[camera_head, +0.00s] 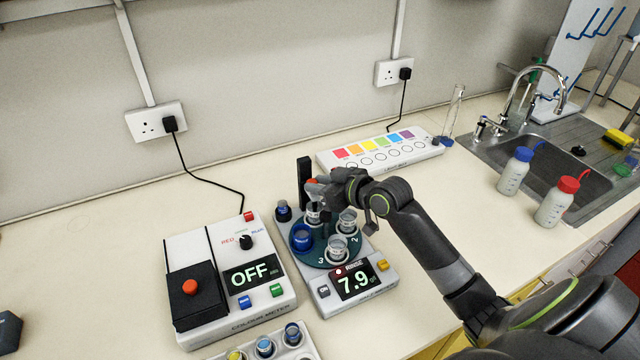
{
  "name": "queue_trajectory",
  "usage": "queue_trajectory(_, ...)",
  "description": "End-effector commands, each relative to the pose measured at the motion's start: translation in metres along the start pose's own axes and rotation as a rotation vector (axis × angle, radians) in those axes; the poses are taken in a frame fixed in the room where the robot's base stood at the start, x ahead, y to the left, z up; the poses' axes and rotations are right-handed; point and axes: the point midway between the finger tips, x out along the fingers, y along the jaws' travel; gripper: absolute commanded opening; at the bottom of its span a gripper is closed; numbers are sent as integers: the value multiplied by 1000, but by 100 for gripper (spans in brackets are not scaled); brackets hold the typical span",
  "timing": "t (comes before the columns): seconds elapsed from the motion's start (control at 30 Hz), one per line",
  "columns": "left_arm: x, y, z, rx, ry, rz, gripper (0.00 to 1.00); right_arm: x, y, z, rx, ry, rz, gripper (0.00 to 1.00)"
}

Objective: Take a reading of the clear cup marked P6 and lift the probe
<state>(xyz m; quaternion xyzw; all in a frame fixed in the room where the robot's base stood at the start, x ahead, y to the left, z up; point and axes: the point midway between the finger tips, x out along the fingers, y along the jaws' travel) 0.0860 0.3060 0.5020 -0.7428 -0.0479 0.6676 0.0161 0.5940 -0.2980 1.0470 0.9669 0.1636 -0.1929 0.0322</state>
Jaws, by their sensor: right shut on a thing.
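My right gripper (322,189) is at the top of the meter, next to its black post (304,178). It is shut on what looks like the probe, whose orange top (312,182) shows at the fingertips; the gripper hides most of it. Below is a dark round turntable (318,257) with clear cups, one under the gripper (313,217), one at right (347,221), one in front (338,250). A blue cup (302,238) stands at its left. I cannot read a P6 mark. The meter's display (355,281) reads 7.9. My left gripper is out of view.
A colorimeter (205,255) reading OFF stands at left. A rack of small vials (265,346) is in front. A colour chart strip (380,152) lies behind. Two wash bottles (514,172) and a sink (570,165) are at right. Bench between is clear.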

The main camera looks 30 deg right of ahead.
Motion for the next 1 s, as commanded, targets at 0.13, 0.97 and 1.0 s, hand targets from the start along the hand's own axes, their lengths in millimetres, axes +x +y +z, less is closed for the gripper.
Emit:
queue_trajectory(0.13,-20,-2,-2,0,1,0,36,-9,0,-22,-2,0,0,0)
queue_trajectory(0.97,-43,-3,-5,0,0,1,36,-19,0,-49,-3,5,0,44)
queue_trajectory(1.0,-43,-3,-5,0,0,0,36,-19,0,-49,-2,4,0,44)
